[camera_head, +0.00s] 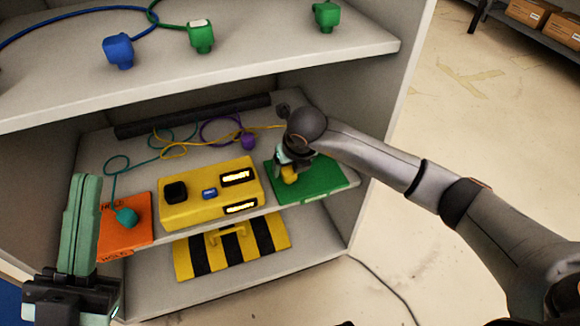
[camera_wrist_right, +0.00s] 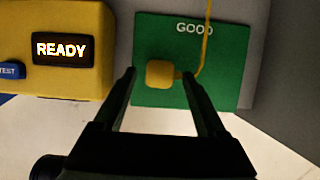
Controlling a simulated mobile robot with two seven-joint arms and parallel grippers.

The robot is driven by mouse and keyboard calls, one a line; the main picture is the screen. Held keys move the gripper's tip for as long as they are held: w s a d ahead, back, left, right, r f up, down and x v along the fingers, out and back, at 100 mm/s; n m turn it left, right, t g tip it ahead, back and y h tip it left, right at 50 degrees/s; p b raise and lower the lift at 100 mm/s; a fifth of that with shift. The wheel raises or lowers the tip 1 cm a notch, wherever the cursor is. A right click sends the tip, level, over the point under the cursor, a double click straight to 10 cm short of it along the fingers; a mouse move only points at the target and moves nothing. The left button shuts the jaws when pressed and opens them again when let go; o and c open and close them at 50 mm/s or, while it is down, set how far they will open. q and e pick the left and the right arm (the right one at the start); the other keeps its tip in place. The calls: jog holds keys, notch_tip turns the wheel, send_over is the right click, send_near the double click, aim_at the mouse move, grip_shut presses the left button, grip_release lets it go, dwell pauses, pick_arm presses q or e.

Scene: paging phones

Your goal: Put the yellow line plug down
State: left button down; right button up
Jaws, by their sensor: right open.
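The yellow line plug (camera_wrist_right: 160,74) is over the green mat marked GOOD (camera_wrist_right: 222,62), its yellow cord running up from its right side. In the head view the plug (camera_head: 289,175) shows under my right gripper (camera_head: 287,168), at the green mat (camera_head: 320,180). My right gripper (camera_wrist_right: 159,78) is open, with one finger on each side of the plug and a gap beside each. I cannot tell whether the plug fully rests on the mat. My left gripper (camera_head: 82,225) is at the lower left, away from the plug; its teal fingers look close together, seen nearly edge-on.
A yellow tester box (camera_head: 208,192) with lit displays, READY in the wrist view, stands left of the green mat. An orange mat (camera_head: 113,241) holds a teal plug (camera_head: 126,216). A purple plug (camera_head: 248,141) lies behind. The upper shelf (camera_head: 270,55) overhangs.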

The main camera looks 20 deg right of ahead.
jog(key=p+v, duration=0.3)
jog(key=v, duration=0.8)
jog(key=s+a+f+n+g+y, duration=0.2)
jog(key=s+a+n+g+y, duration=0.3)
jog(key=s+a, duration=0.65)
jog(key=s+a+r+m+g+y, duration=0.1)
jog(key=s+a+r+g+y, duration=0.2)
jog(key=s+a+r+y, duration=0.7)
jog(key=s+d+r+m+t+y, duration=0.1)
jog(key=s+d+r+m+y, duration=0.25)
jog(key=r+y, duration=0.6)
pick_arm(q)
notch_tip(320, 180, up, 4)
jog(key=shift+a+f+m, duration=0.15)
jog(key=shift+m, duration=0.15)
pick_arm(e)
jog(key=w+d+r+m+t+h, duration=0.2)
jog(key=d+m+t+h, duration=0.3)
jog(key=m+t, duration=0.7)
jog(key=w+d+r+m+t+h, duration=0.3)
jog(key=d+m+t, duration=0.6)
jog(key=m+t, duration=0.3)
jog(key=shift+w+d+r+m+t+h, duration=0.2)
jog(key=shift+w+m+t+h, duration=0.2)
jog(key=shift+w+h, duration=0.35)
